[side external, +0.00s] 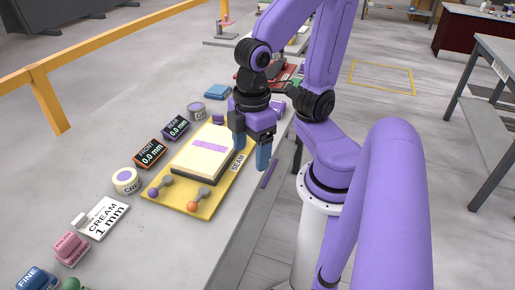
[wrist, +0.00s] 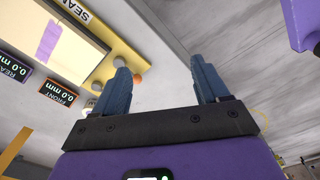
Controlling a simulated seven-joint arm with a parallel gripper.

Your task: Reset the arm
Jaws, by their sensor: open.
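My gripper (side external: 251,158) points down at the right edge of the yellow board, near the slab's front edge, in the side external view. Its two blue fingers stand apart. The wrist view also shows my gripper (wrist: 160,68) open, with nothing between the fingers. The yellow board (side external: 222,183) lies on the stone slab (side external: 185,236). It carries a cream block (side external: 190,166) with a purple strip (side external: 210,145) across its top. Two knobs, one purple (side external: 154,193) and one orange (side external: 192,206), sit at the board's near end.
Two dark readouts, FRONT (side external: 150,153) and REAR (side external: 175,128), show 0.0 mm left of the board. A tub (side external: 126,180), a CREAM 1 mm card (side external: 103,217) and a pink block (side external: 71,248) lie nearer. A thin purple bar (side external: 269,174) lies at the slab's right edge.

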